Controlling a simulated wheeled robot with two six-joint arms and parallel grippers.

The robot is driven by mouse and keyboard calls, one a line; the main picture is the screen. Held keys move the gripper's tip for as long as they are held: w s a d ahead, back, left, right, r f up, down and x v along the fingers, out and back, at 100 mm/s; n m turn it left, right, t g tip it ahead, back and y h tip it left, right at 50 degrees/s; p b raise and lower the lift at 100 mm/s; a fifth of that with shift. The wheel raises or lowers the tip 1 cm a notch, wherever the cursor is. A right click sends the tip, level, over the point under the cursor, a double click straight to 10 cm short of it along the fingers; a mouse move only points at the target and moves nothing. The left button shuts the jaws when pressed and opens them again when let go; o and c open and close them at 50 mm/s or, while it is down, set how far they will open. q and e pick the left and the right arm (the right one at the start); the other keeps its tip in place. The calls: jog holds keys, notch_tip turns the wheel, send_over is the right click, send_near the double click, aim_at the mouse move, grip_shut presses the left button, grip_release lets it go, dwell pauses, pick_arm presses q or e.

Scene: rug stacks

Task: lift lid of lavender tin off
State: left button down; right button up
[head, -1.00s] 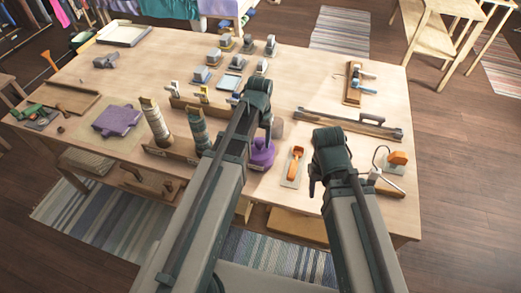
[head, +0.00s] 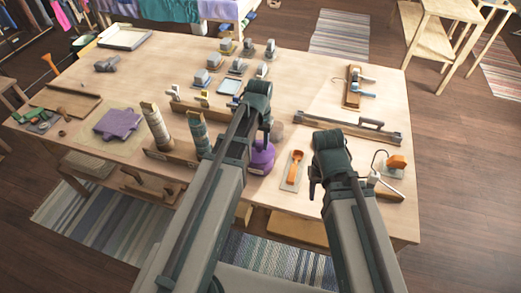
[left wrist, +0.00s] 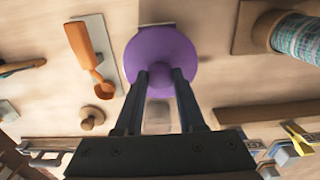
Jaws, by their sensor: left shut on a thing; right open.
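The lavender tin (head: 262,158) stands near the front edge of the table, partly behind my left arm. In the left wrist view its round purple top (left wrist: 160,48) lies at the fingertips. My left gripper (left wrist: 160,74) is shut on the lid of the tin from above. The exact grip point is hidden, and I cannot tell if there is a gap between lid and tin. My right gripper (head: 316,183) is open and empty, right of the tin, beyond the orange-handled tool.
The orange-handled tool (head: 293,169) lies on a pale plate right of the tin. Thread-wound spools (head: 199,134) stand left of it. A small brownish round object (head: 277,131) is just behind. Several grey blocks stand farther back. The table (head: 315,90) has bare patches at back right.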

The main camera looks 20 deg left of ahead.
aim_at(260, 144)
pick_arm(q)
jog(key=shift+r, duration=0.15)
notch_tip(260, 144, up, 5)
jog(key=p, duration=0.5)
jog(key=shift+r, duration=0.1)
